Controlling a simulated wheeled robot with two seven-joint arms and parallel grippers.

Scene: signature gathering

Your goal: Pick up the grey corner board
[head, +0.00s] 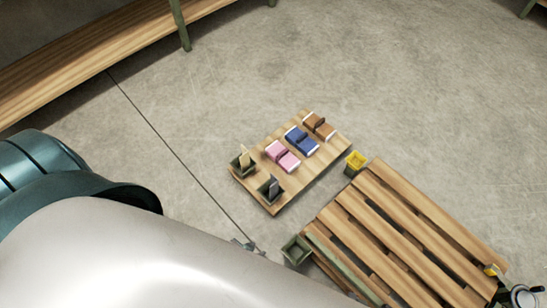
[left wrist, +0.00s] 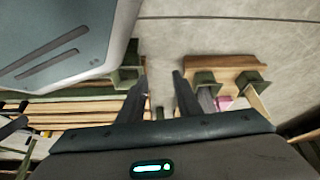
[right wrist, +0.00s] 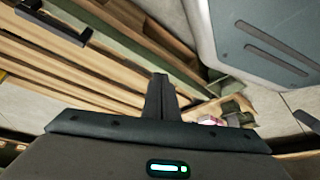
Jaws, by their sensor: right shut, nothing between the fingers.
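The grey corner board (head: 273,186) stands upright in a small dark green holder (head: 270,196) at the near corner of a low wooden platform. It also shows in the left wrist view (left wrist: 206,99), below its holder. A tan board (head: 244,156) stands in a second holder on the left. My left gripper (left wrist: 160,88) is open and empty, to one side of the platform and apart from the grey board. In the head view my white arm mostly hides it. My right gripper (right wrist: 160,78) is shut and empty, over a slatted pallet.
Pink (head: 282,156), blue (head: 301,140) and brown (head: 319,126) books lie on the platform. The slatted pallet (head: 400,225) stands close on the right. Floor behind the platform is clear.

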